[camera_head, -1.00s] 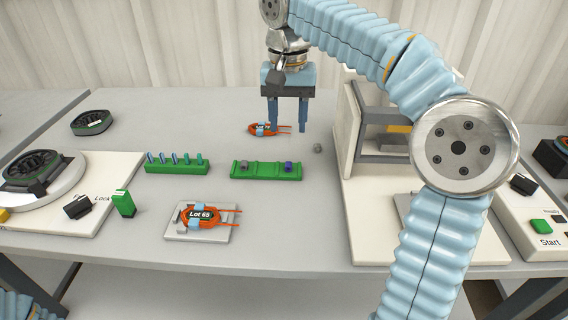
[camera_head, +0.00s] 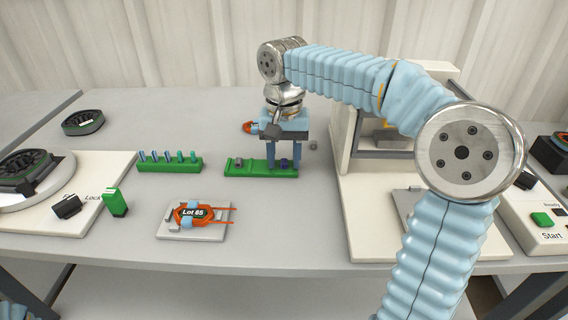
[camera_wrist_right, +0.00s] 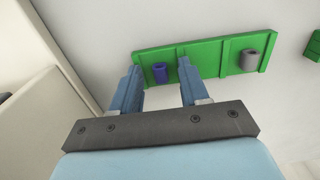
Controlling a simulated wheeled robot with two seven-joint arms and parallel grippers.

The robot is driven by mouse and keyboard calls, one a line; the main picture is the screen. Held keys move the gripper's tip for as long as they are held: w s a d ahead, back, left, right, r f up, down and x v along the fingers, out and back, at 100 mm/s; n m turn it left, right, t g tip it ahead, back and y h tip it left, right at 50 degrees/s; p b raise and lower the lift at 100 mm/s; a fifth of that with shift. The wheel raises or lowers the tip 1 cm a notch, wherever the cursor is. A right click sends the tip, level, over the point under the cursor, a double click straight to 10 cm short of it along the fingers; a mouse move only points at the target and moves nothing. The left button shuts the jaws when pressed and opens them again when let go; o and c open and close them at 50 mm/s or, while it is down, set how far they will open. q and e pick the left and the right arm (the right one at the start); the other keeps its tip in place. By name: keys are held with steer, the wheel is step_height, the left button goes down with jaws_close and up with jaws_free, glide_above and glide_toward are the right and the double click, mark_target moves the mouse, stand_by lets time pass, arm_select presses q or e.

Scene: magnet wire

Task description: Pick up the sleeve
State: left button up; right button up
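A green tray (camera_head: 240,168) on the table holds a purple sleeve (camera_head: 284,162) at its right part and a grey sleeve (camera_head: 239,162) at its left part. My right gripper (camera_head: 284,168) is open, pointing down over the tray's right part. In the right wrist view, the purple sleeve (camera_wrist_right: 160,73) shows between the two fingertips (camera_wrist_right: 160,68), with gaps on both sides. The grey sleeve (camera_wrist_right: 248,60) lies outside the fingers there. Whether the fingertips reach down to the sleeve's height is hard to tell. My left gripper is not in view.
A green rack (camera_head: 170,165) with several pegs stands left of the tray. An orange wire coil labelled Lot 65 (camera_head: 195,213) lies on a plate in front. Another orange coil (camera_head: 250,127) is behind my gripper. A small grey piece (camera_head: 313,145) and a white machine (camera_head: 345,135) are to the right.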

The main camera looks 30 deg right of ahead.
jaws_close()
steer(key=shift+r, duration=0.15)
